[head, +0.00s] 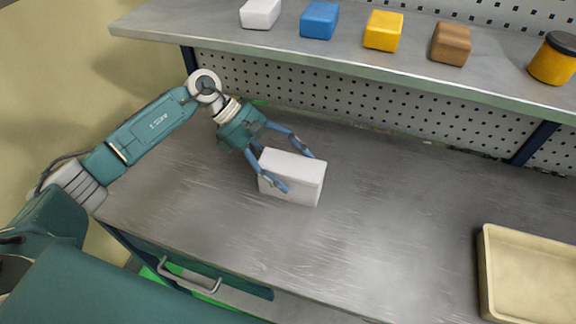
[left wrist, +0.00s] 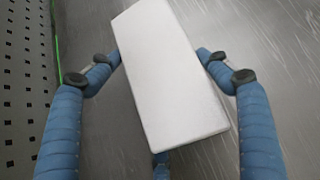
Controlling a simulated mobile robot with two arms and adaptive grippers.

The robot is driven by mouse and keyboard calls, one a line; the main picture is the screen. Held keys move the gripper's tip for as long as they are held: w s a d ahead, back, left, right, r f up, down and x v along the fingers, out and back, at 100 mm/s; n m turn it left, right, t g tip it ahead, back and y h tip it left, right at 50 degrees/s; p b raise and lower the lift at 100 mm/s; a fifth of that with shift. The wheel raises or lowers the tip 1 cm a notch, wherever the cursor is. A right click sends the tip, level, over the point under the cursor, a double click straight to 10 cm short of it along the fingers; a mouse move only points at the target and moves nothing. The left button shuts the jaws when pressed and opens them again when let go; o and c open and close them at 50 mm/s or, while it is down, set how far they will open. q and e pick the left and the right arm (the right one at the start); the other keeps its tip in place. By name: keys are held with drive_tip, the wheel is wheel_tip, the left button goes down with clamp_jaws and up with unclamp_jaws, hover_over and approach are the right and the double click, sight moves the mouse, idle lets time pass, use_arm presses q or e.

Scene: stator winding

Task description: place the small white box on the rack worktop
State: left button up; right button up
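A white box (head: 303,181) is at the left-middle of the grey rack worktop (head: 390,215), on it or just above it; I cannot tell which. My left gripper (head: 297,172) has its blue fingers around this box, one at the far side and one at the near side. In the left wrist view the white box (left wrist: 168,78) lies tilted between the fingers of my left gripper (left wrist: 158,57), and the fingertips appear to touch its two long edges. Part of another finger shows at its lower end. My right gripper is not in view.
On the shelf (head: 345,72) above stand another white box (head: 260,13), a blue box (head: 319,20), a yellow box (head: 383,31), a brown box (head: 451,43) and a yellow jar (head: 553,59). A beige tray (head: 484,275) is at the right. The worktop's middle is clear.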

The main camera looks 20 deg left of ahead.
sight(268, 153)
use_arm(q)
drive_tip(key=shift+o, duration=0.6)
drive_tip(key=shift+r, duration=0.2)
drive_tip(key=a+r, duration=0.1)
drive_tip(key=a+r+b, duration=0.1)
drive_tip(key=a, duration=0.1)
drive_tip(key=a+r+b, duration=0.1)
drive_tip(key=a, duration=0.1)
drive_tip(key=shift+w, duration=0.1)
drive_tip(key=a+b, duration=0.3)
drive_tip(key=a, duration=0.7)
drive_tip(key=shift+a+r, duration=0.2)
drive_tip(key=shift+a, duration=0.1)
